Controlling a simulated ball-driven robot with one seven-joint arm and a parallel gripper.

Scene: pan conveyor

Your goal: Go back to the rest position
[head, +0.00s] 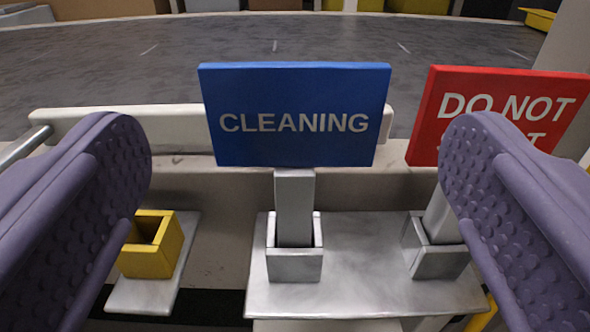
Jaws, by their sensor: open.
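My gripper (295,180) is open, with its two purple studded fingers at the left and right of the head view. Nothing is between the fingertips in contact with them. A blue sign (292,90) reading "CLEANING" stands upright ahead, between the fingers in the picture. Its grey post (294,208) sits in a grey metal socket (294,265). A red sign (440,105) reading "DO NOT" stands at the right, its lower text partly hidden by the right finger. Its post is in a second grey socket (435,262).
A yellow empty holder (150,262) stands on a small grey plate (150,295) at the left. The two grey sockets share a metal plate (365,290). A pale rail (170,125) runs behind the signs. Open dark floor (120,65) lies beyond, with boxes (110,8) at the far edge.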

